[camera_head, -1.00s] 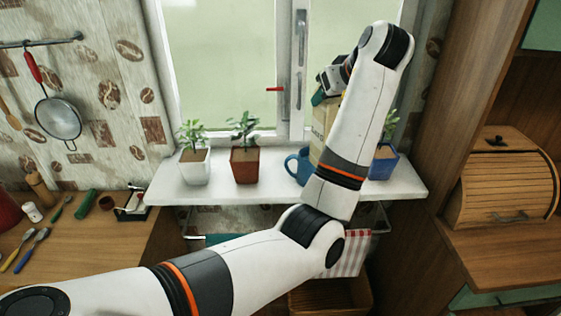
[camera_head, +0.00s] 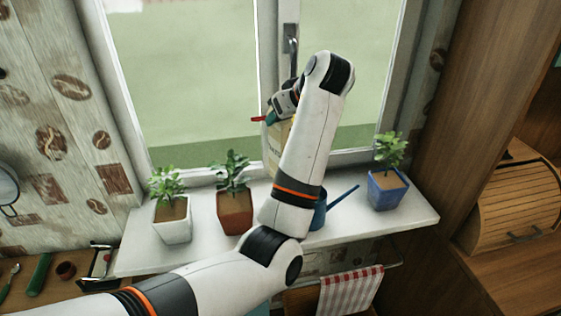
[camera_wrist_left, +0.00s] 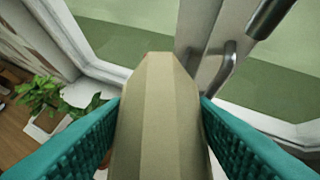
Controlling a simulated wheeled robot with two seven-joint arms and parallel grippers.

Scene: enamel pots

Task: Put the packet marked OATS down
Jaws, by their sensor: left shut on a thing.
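My left gripper (camera_head: 284,110) is shut on a pale beige packet (camera_head: 273,150), with part of its dark lettering showing. In the head view the packet is upright in front of the window, between the red-brown pot and the blue watering can. My arm hides its right side and lower part, so I cannot tell whether it touches the white sill (camera_head: 140,262). In the left wrist view the teal fingers press on both sides of the packet (camera_wrist_left: 158,125). My right gripper is not in view.
On the sill stand a white pot (camera_head: 173,228), a red-brown pot (camera_head: 235,218) and a blue pot (camera_head: 387,192), each with a plant. The blue watering can (camera_head: 319,212) is partly behind my arm. Bare sill shows between its spout and the blue pot.

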